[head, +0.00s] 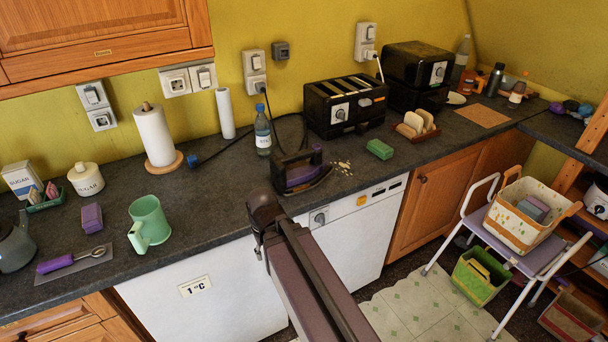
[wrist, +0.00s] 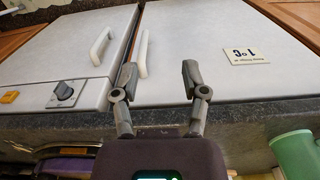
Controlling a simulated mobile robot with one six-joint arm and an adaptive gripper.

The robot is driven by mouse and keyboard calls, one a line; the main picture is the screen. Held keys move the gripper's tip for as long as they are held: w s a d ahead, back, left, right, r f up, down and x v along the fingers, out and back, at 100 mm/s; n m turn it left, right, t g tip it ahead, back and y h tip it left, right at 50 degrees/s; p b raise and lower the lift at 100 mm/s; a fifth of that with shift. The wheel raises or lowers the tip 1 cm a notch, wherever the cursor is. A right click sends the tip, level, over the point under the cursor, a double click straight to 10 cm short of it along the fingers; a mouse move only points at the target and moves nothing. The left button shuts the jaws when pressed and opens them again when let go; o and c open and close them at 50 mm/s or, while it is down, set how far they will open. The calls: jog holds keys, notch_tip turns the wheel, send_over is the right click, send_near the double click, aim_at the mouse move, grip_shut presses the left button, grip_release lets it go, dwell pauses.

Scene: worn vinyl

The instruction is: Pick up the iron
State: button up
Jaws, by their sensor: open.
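The iron (head: 301,176), dark with purple parts, stands on the dark countertop near its front edge, below the black toaster. A dark cord rises behind it. In the wrist view, a purple and dark piece that looks like the iron (wrist: 68,167) shows at the lower left, mostly cut off. My gripper (wrist: 160,80) is open and empty, its two fingers apart in front of the white appliance doors. In the head view my gripper (head: 262,222) is at the counter's front edge, left of and nearer than the iron, not touching it; its fingertips are hard to make out.
A water bottle (head: 262,132) stands behind the iron to the left. The toaster (head: 345,103) is behind it. Crumbs (head: 342,167) and a green sponge (head: 380,149) lie to its right. A green mug (head: 148,220) stands further left. The counter between mug and iron is mostly clear.

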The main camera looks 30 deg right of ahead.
jog(key=shift+a, duration=0.2)
jog(key=o, duration=0.3)
jog(key=shift+o, duration=0.3)
jog(key=shift+w+a, duration=0.1)
jog(key=w+d+r+m+h, duration=0.1)
jog(key=w+r+m+h, duration=0.1)
jog(key=w+m, duration=0.1)
jog(key=w+d+r+m+h+p, duration=0.1)
jog(key=w+d+r+m+h, duration=0.1)
jog(key=w, duration=0.4)
jog(key=w+d+r+m+h+p, duration=0.1)
jog(key=w+d+r+m+h, duration=0.1)
jog(key=w+m+h, duration=0.1)
jog(key=shift+w+d+m, duration=0.1)
jog(key=shift+w+m, duration=0.4)
jog(key=shift+w, duration=0.75)
jog(key=w+d+r+m+h+p, duration=0.1)
jog(key=w+r+m+h+p, duration=0.1)
jog(key=w+r+m+h, duration=0.4)
jog(key=w+r+m, duration=0.2)
jog(key=w+r, duration=0.1)
jog(key=w, duration=0.2)
jog(key=shift+w+d+r+t+h, duration=0.25)
jog(key=shift+w+d+t+h, duration=0.05)
jog(key=shift+d+t, duration=0.1)
